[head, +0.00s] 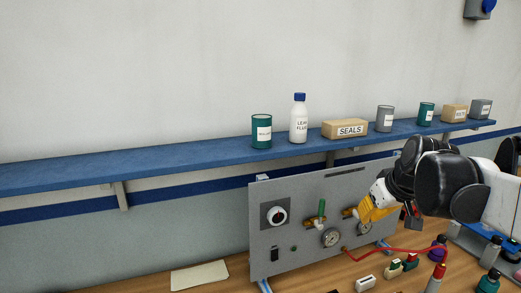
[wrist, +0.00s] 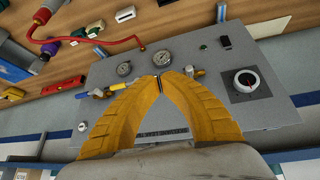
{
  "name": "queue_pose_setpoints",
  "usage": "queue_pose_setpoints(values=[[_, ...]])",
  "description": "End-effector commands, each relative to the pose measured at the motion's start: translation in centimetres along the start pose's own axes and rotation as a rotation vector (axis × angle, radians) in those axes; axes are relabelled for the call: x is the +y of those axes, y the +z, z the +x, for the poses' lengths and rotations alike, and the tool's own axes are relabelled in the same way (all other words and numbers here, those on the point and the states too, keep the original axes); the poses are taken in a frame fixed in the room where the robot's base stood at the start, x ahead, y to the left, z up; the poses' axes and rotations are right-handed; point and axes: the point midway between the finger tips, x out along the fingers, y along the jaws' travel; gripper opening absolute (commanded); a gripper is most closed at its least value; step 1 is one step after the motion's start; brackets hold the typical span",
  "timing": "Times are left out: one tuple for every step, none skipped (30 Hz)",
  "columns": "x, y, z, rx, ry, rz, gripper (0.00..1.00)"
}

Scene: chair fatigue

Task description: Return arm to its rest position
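My gripper (head: 366,219) has yellow fingers and is in front of the right part of a grey test panel (head: 290,248) in the head view. In the wrist view my gripper (wrist: 158,80) has its two fingertips together, with nothing clearly held between them. My arm reaches in from the right, and my gripper covers part of the panel's right side. I cannot tell whether the fingers touch the panel.
A blue shelf (head: 190,160) above the panel carries tins, a white bottle (head: 299,120) and a SEALS box (head: 345,129). A red hose (head: 400,250) and several bottles and small parts crowd the bench on the right. A blank sheet (head: 199,276) lies on the left.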

Motion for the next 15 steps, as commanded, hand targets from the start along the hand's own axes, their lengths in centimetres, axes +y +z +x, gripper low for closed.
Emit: queue_pose_setpoints(values=[[-2.3, 3.1, 0.6, 0.001, 0.006, 0.013, 0.0], [-3.4, 4.7, 0.6, 0.002, 0.011, 0.025, 0.0], [-4.9, 6.8, 0.7, 0.003, 0.017, 0.042, 0.0], [-5.9, 8.5, 0.8, 0.005, 0.023, 0.054, 0.0], [-6.8, 10.2, 1.0, 0.008, 0.027, 0.066, 0.0], [-8.0, 12.4, 1.3, 0.012, 0.034, 0.082, 0.0], [-8.8, 14.0, 1.6, 0.015, 0.038, 0.094, 0.0], [-9.5, 15.6, 1.9, 0.017, 0.043, 0.105, 0.0], [-10.4, 17.6, 2.3, 0.022, 0.047, 0.12, 0.0], [-10.9, 18.9, 2.7, 0.026, 0.051, 0.13, 0.0], [-11.4, 20.2, 3.0, 0.03, 0.054, 0.139, 0.0], [-11.9, 21.6, 3.5, 0.034, 0.057, 0.15, 0.0], [-12.2, 22.6, 3.8, 0.037, 0.06, 0.157, 0.0], [-12.5, 23.4, 4.0, 0.039, 0.061, 0.164, 0.0], [-12.8, 24.3, 4.3, 0.042, 0.062, 0.17, 0.0]])
